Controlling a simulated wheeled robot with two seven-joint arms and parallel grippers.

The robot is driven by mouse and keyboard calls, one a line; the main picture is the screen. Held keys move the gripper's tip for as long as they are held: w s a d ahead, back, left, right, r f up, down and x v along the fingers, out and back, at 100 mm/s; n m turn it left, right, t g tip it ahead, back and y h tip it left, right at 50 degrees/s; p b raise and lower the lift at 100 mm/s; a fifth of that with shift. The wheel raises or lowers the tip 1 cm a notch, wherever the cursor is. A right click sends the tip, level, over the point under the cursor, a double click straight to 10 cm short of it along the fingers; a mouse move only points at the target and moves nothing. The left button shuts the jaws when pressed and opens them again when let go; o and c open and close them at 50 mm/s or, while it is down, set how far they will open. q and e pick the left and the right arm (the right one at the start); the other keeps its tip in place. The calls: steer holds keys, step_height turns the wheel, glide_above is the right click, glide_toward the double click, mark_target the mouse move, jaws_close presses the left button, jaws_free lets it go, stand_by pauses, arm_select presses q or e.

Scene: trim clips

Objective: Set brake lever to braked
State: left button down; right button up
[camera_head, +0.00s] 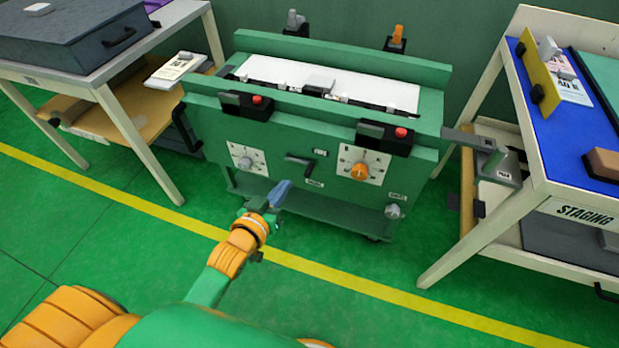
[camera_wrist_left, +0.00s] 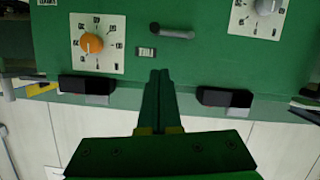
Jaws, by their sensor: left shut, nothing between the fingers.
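A green machine cart (camera_head: 225,120) stands ahead. A short dark lever handle (camera_head: 299,161) sits on its front panel between two dials, with a small label below it that is too small to read. The handle also shows in the left wrist view (camera_wrist_left: 172,32), lying roughly sideways near the top. My left gripper (camera_head: 280,190) is shut and empty. In the head view it is below and a little left of the handle; in the wrist view its fingertips (camera_wrist_left: 160,74) point toward the panel, apparently apart from the handle. My right gripper is not in view.
The panel has an orange dial (camera_head: 359,170) and a grey dial (camera_head: 245,163). Two black boxes with red buttons (camera_head: 401,132) sit above. A grey knob (camera_head: 393,211) is at lower right. Tables stand left (camera_head: 110,75) and right (camera_head: 535,140). Green floor is free in front.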

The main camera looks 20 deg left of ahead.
arm_select(q)
steer(key=shift+w+r, duration=0.15)
steer(key=shift+r, duration=0.65)
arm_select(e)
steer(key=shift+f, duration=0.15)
arm_select(q)
steer(key=w+d+f+b, duration=0.1)
steer(key=w+f+b, duration=0.3)
steer(key=w, duration=0.5)
step_height(320, 180, down, 2)
steer(key=shift+w+d+f, duration=0.25)
steer(key=shift+w+d, duration=0.05)
steer(key=shift+w, duration=0.05)
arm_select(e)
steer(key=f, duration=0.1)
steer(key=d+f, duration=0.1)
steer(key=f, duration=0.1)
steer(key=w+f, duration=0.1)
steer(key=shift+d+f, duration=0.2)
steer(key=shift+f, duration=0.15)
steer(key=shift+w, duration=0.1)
arm_select(q)
steer(key=shift+b, duration=0.3)
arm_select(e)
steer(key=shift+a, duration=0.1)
